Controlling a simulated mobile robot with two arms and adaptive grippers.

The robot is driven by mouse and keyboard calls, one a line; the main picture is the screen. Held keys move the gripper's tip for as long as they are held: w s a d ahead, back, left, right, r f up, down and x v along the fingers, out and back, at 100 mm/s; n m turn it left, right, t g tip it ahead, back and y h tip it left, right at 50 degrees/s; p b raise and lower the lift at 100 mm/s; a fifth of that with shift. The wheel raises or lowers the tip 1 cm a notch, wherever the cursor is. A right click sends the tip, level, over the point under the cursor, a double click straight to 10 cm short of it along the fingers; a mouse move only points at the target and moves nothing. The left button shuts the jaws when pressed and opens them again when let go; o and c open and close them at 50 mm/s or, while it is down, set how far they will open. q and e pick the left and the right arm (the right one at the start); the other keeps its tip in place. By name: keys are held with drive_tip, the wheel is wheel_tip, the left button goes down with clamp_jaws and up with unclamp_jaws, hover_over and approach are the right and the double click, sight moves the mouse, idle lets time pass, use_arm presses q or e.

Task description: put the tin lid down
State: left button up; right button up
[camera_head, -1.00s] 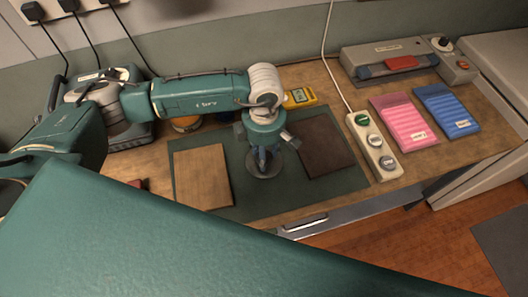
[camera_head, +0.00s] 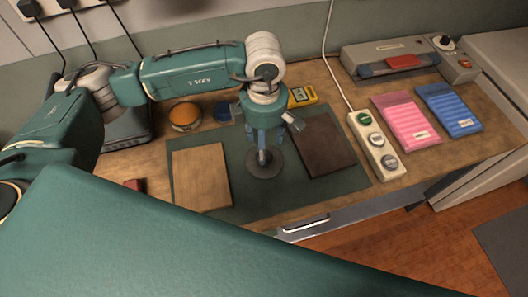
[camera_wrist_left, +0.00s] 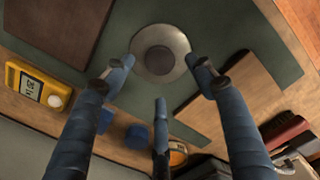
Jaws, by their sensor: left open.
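The tin lid (camera_head: 264,165), a round grey disc, lies flat on the dark green mat (camera_head: 235,205) between a light wooden board and a dark brown board. In the left wrist view the lid (camera_wrist_left: 160,52) shows a darker round centre. My left gripper (camera_head: 263,148) points down just above the lid. Its blue fingers (camera_wrist_left: 162,80) are spread open, with the lid beyond their tips and nothing held. The fingers hide part of the lid in the head view. My right gripper is not in view.
The wooden board (camera_head: 202,178) and brown board (camera_head: 323,146) flank the lid. An orange-topped tin (camera_head: 185,116), a blue round item (camera_head: 222,111) and a yellow meter (camera_head: 302,95) stand behind. A power strip (camera_head: 376,146), pink pack (camera_head: 405,120) and blue pack (camera_head: 449,109) lie right.

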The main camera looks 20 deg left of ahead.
use_arm(q)
wheel_tip(320, 180, up, 6)
drive_tip(key=b, duration=0.1)
drive_tip(key=shift+r, duration=0.2)
idle(0.4)
